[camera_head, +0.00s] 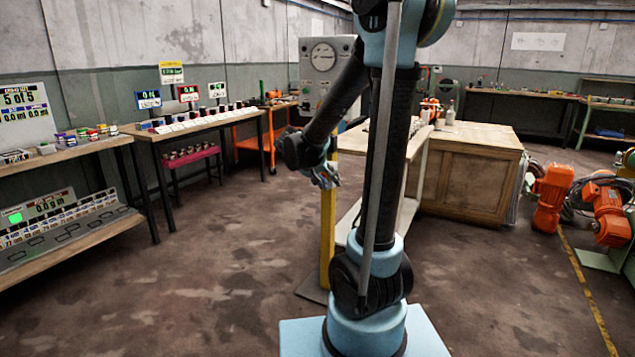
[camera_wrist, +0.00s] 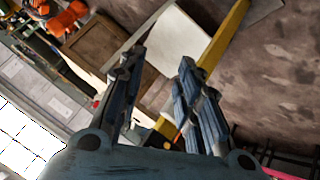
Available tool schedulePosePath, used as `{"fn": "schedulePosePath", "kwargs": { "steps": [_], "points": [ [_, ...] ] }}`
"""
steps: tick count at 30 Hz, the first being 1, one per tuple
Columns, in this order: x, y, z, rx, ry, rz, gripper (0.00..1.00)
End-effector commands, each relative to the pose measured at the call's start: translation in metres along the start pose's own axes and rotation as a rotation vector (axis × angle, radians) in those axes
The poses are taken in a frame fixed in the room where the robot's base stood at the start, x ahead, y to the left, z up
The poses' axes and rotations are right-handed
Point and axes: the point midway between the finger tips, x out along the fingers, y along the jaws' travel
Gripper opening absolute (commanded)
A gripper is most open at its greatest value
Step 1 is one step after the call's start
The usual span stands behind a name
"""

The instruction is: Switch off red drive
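Three small display panels stand at the back of a table by the left wall in the head view: one blue-framed (camera_head: 148,99), one red-framed (camera_head: 188,93) and one green-and-white (camera_head: 217,89). They seem to show short green text, too small to read surely. The red-framed one may belong to the red drive; no switch can be made out on it. My gripper (camera_head: 326,177) is in mid-air, right of that table and well apart from it. In the wrist view my gripper (camera_wrist: 158,72) has its two fingers spread, with nothing between them.
The table (camera_head: 200,124) holds rows of small coloured items. A yellow post (camera_head: 327,240) stands close to my gripper. A grey gauge cabinet (camera_head: 322,80) and a wooden crate (camera_head: 470,180) are behind. Floor (camera_head: 220,260) between me and the left tables is clear.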

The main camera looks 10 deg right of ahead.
Motion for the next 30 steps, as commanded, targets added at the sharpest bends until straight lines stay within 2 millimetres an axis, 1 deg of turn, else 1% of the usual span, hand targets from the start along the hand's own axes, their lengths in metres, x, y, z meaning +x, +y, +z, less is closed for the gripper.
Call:
{"fn": "schedulePosePath", "kwargs": {
  "steps": [1,3,9,15,18,21,24,27,30],
  "points": [
    [0.003,-0.013,-0.011,0.009,0.027,0.011,0.32],
    [0.006,-0.028,-0.024,0.026,0.067,0.03,0.32],
    [0.015,-0.075,-0.056,0.079,0.185,0.072,0.32],
    [0.02,-0.123,-0.077,0.131,0.301,0.096,0.32],
    [0.021,-0.141,-0.083,0.152,0.346,0.101,0.32],
    [0.022,-0.154,-0.087,0.167,0.378,0.104,0.32],
    [0.022,-0.16,-0.088,0.176,0.397,0.106,0.32],
    [0.025,-0.162,-0.09,0.18,0.403,0.106,0.32],
    [0.033,-0.161,-0.093,0.181,0.403,0.107,0.32]
  ]
}}
